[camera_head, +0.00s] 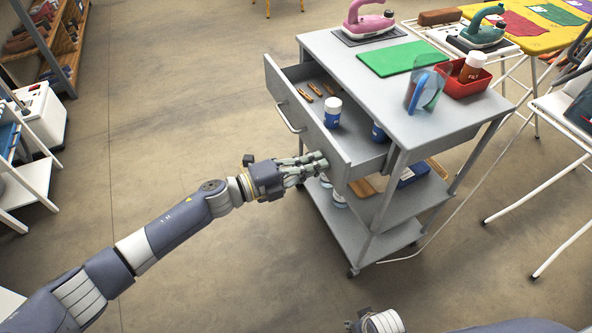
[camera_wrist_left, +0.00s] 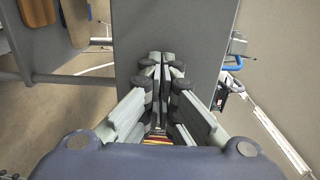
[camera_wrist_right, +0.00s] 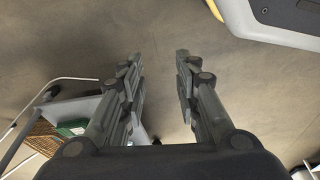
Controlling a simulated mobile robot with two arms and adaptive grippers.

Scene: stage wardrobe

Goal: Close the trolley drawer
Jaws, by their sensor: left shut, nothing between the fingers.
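The grey trolley (camera_head: 345,240) stands right of centre in the head view. Its top drawer (camera_head: 300,115) is pulled out toward the left, with a bar handle (camera_head: 288,118) on its front. Inside lie wooden clothes pegs and white-and-blue jars (camera_head: 332,113). My left gripper (camera_head: 322,161) is shut and empty, at the near end of the drawer front. In the left wrist view its fingertips (camera_wrist_left: 160,58) lie over a grey panel (camera_wrist_left: 180,25); I cannot tell whether they touch it. My right gripper (camera_wrist_right: 159,65) is open and empty above the floor, away from the drawer.
On the trolley top are a pink iron (camera_head: 368,22), a green mat (camera_head: 402,58) and a red tray (camera_head: 463,84). A white folding chair (camera_head: 555,105) stands at right, and a shelf (camera_head: 62,50) at far left. The floor left of the drawer is clear.

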